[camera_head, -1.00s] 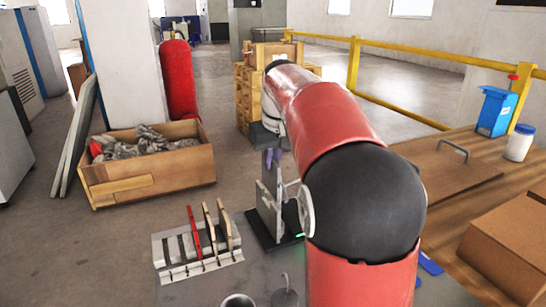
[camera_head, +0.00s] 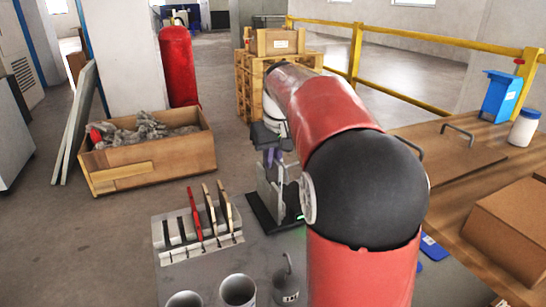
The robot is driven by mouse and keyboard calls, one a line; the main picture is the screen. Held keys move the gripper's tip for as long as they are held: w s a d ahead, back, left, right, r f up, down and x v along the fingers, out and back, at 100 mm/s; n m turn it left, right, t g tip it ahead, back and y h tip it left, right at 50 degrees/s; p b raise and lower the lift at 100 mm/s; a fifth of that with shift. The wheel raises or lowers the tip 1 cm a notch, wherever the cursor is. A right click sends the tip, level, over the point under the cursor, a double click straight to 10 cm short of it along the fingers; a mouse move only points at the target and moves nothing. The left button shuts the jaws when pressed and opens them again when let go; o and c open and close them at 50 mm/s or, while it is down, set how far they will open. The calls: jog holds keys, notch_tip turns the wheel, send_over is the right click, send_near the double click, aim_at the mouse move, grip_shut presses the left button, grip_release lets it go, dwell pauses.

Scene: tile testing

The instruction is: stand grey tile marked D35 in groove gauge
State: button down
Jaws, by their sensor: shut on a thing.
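My gripper (camera_head: 272,156) points down at the end of my red and black arm, over the groove gauge. It is shut on a flat grey piece (camera_head: 268,178), apparently the grey tile; its marking cannot be read. The groove gauge, with a black base (camera_head: 262,222) and grey upright parts, stands just below. My arm covers its right side. Whether the tile touches the gauge cannot be told. A light grey slotted rack (camera_head: 172,256) stands to the left of the gauge. It holds a red tile (camera_head: 195,215) and two beige tiles (camera_head: 210,208); its left slots look empty.
Cups (camera_head: 238,288) and a labelled weight with a hook (camera_head: 286,285) stand at the front. A wooden box of scrap (camera_head: 150,170) is behind the rack. At right, a wooden bench (camera_head: 450,200) carries a carton (camera_head: 515,235), a blue bin and a white jar.

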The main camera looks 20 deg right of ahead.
aim_at(273, 170)
jog(key=shift+f, duration=0.35)
jog(key=shift+f, duration=0.1)
jog(key=shift+s+b+x, duration=0.15)
jog(key=shift+b+x, duration=0.4)
jog(key=shift+x, duration=0.15)
jog(key=shift+s+b+x, duration=0.2)
jog(key=shift+b+x, duration=0.35)
jog(key=shift+x, duration=0.1)
jog(key=c, duration=1.5)
grip_release()
